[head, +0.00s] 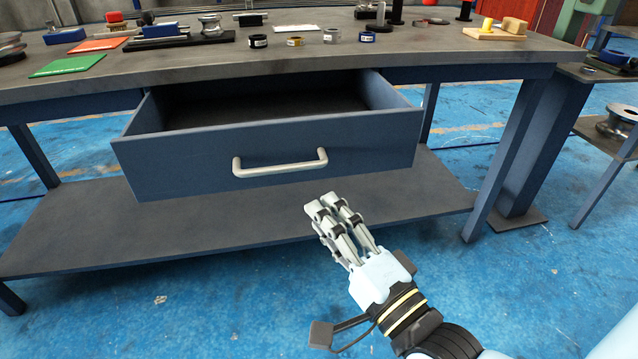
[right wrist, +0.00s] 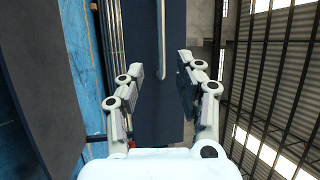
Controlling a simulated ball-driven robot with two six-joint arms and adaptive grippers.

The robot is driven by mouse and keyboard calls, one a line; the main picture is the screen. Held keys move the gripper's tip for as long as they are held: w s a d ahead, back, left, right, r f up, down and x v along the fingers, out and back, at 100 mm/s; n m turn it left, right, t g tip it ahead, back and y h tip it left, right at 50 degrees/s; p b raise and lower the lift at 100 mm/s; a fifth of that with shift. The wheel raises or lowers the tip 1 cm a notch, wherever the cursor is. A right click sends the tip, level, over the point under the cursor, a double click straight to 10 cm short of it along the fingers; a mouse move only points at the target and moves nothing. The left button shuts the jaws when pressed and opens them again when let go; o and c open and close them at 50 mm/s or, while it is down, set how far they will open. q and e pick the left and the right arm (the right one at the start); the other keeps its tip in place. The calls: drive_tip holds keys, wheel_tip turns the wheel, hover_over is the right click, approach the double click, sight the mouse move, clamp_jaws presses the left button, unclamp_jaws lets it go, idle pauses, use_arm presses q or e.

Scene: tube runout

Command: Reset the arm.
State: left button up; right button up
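My right gripper (head: 322,204) is in front of the blue drawer (head: 210,163), a little below and to the right of its pale grey handle (head: 280,169). The drawer is pulled out from under the workbench (head: 180,80), and the part of its inside that shows looks empty. In the right wrist view the two fingers of my right gripper (right wrist: 161,64) are apart with nothing between them. The drawer front (right wrist: 145,100) and handle (right wrist: 163,50) show beyond the fingers, apart from them. My left gripper is not in view.
On the bench top are several small rings (head: 295,41), a green plate (head: 67,65), an orange plate (head: 97,44) and a wooden block (head: 495,33). A lower shelf (head: 90,228) lies under the drawer. The blue floor (head: 200,310) in front is clear.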

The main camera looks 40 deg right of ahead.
idle(0.4)
wheel_tip(320, 180, down, 16)
drive_tip(key=n+g+y+p, duration=0.2)
drive_tip(key=n+g+p, duration=0.1)
drive_tip(key=n+g, duration=0.2)
drive_tip(key=s+d+f+n+g, duration=0.1)
drive_tip(key=s+f+n+g, duration=0.35)
drive_tip(key=s+f, duration=0.55)
drive_tip(key=s+d+f+n+g, duration=0.1)
drive_tip(key=s+f+n+g, duration=0.4)
drive_tip(key=s, duration=0.7)
drive_tip(key=s+d+f+n+g, duration=0.2)
drive_tip(key=s+f+n+g, duration=0.2)
drive_tip(key=s+f, duration=0.5)
drive_tip(key=s+g, duration=0.1)
drive_tip(key=s, duration=0.2)
drive_tip(key=shift+n+p, duration=0.35)
drive_tip(key=shift+p, duration=0.05)
